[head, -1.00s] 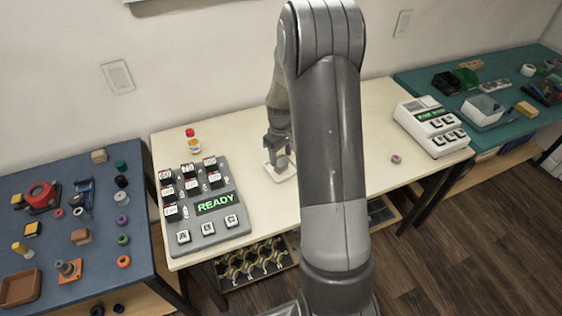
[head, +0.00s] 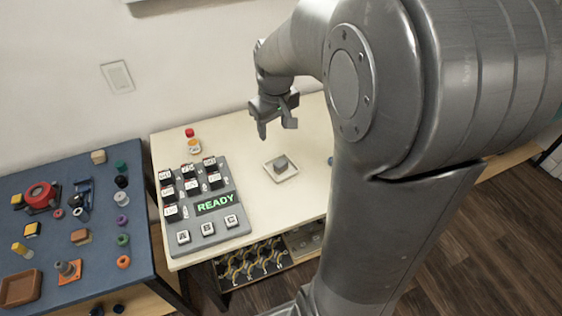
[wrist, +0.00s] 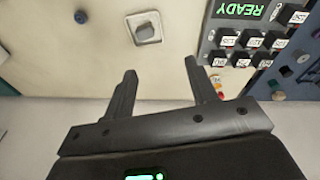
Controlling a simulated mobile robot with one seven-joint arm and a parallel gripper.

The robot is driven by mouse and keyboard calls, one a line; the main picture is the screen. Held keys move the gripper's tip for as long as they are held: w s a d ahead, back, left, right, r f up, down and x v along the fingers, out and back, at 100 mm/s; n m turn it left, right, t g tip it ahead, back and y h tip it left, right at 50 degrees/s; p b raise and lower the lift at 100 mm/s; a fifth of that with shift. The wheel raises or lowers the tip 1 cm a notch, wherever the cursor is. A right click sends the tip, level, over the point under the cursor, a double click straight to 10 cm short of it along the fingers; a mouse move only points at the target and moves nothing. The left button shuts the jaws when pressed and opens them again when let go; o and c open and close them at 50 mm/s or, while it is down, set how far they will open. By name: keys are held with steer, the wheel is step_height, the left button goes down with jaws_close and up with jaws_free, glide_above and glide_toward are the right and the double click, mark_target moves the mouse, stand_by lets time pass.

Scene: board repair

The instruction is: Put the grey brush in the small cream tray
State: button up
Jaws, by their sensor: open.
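The small cream tray (head: 270,172) lies on the cream table just right of the grey button panel. The grey brush (head: 281,164), a stubby grey piece, sits inside the tray, within its rim. In the wrist view the tray (wrist: 131,19) and the brush (wrist: 145,32) show near the top, beyond my fingertips. My gripper (head: 276,128) is open and empty, raised above the table and behind the tray, apart from the brush. Both fingers (wrist: 160,72) show spread in the wrist view with nothing between them.
The grey panel (head: 205,206) with a green READY display stands left of the tray. A red-topped orange and white piece (head: 193,143) is behind it. A small blue thing (head: 330,160) lies right of the tray, by my arm. A blue table (head: 60,185) with several parts is at far left.

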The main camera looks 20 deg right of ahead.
steer(key=s+a+r+m+t, duration=0.1)
steer(key=s+a+r, duration=0.2)
steer(key=s, duration=0.6)
steer(key=s+a+r+m+t, duration=0.1)
steer(key=s+r, duration=0.4)
steer(key=s, duration=0.5)
steer(key=shift+a+m+t, duration=0.4)
steer(key=shift+a+t, duration=0.4)
steer(key=shift+a, duration=0.15)
